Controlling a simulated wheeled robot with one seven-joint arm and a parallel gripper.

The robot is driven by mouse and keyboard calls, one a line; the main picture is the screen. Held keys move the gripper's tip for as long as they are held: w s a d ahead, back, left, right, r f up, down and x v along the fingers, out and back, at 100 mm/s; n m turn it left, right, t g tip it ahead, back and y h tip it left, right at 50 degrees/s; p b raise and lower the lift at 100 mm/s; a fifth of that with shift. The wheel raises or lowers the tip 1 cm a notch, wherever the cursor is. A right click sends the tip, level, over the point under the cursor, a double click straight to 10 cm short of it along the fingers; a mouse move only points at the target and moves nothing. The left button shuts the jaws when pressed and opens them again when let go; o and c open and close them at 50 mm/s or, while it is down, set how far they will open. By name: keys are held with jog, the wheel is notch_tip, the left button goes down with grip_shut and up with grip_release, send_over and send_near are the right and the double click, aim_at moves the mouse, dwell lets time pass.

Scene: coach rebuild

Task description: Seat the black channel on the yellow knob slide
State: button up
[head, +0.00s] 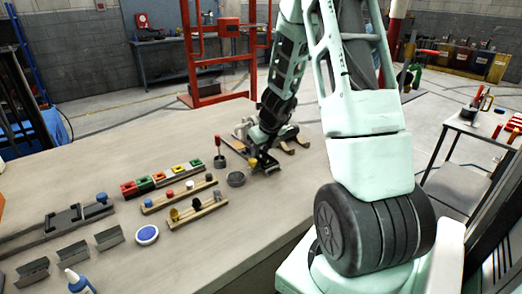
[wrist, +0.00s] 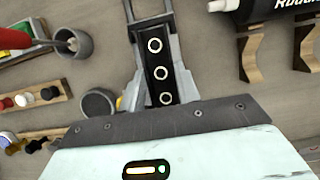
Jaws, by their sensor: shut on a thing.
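My gripper (head: 258,150) is low over the workbench, near its right part. In the wrist view, its grey fingers are closed on a black channel (wrist: 161,72), a narrow strip with several pale rings along it. A grey two-railed frame (wrist: 168,12) lies beyond the strip. A small yellow part (head: 252,162), perhaps the slide's knob, shows beside the gripper, and a bit of yellow (wrist: 120,102) shows left of the fingers. A dark flat piece (head: 270,168) is under the gripper. The arm hides much of this spot, and I cannot tell whether channel and slide touch.
A grey cup (head: 236,179) and a red-handled tool in a pot (head: 219,160) stand close left. Wooden racks (head: 198,211) and coloured blocks (head: 160,178) lie further left. Wooden cradles (wrist: 256,45) are close on the right. The bench front (head: 240,235) is clear.

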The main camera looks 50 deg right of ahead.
jog(key=o, duration=1.5)
jog(key=shift+c, duration=0.2)
notch_tip(320, 180, up, 6)
jog(key=p, duration=0.6)
